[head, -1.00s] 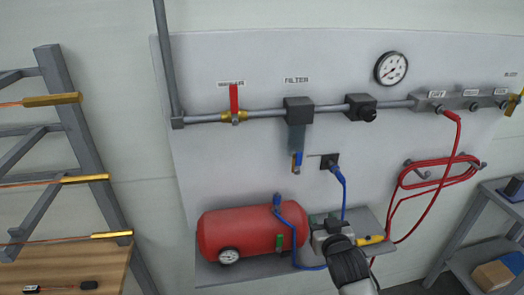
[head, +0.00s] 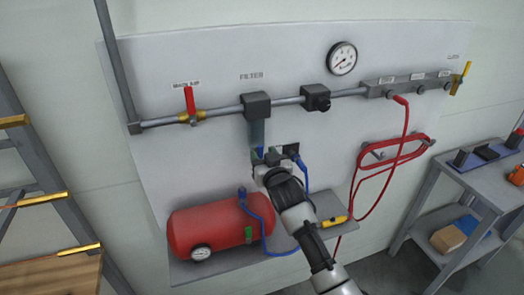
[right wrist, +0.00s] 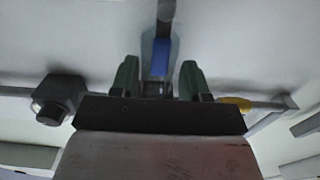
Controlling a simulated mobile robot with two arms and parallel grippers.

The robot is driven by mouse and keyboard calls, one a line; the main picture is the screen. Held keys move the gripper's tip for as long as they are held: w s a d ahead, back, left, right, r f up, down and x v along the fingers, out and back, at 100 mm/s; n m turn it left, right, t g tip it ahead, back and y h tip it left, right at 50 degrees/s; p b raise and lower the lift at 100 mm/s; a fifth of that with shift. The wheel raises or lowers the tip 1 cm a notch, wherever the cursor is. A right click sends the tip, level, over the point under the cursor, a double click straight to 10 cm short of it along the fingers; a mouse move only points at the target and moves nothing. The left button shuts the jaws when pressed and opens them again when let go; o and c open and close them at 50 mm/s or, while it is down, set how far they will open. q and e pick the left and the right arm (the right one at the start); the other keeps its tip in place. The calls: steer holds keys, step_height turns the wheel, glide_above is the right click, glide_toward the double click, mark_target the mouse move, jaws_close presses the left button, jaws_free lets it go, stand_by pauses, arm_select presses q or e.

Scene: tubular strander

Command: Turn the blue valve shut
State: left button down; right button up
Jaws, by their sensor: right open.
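The blue valve (head: 260,151) is a small handle below the filter's bowl on the wall panel. In the head view only a sliver of blue shows, as my right gripper (head: 265,156) covers the rest. In the right wrist view the blue handle (right wrist: 160,58) lies in the gap between the two green fingers of my open right gripper (right wrist: 158,78). The fingers stand apart on either side of it, and I see no contact. The valve's body is mostly hidden. My left gripper is not in view.
The filter (head: 257,104) sits on the grey pipe above. A red-handled valve (head: 190,100) is to its left. A red tank (head: 207,229) stands on the shelf below. A red hose (head: 396,152) hangs at right.

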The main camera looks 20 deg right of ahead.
steer(key=shift+w, duration=0.65)
steer(key=shift+c, duration=0.2)
jaws_close()
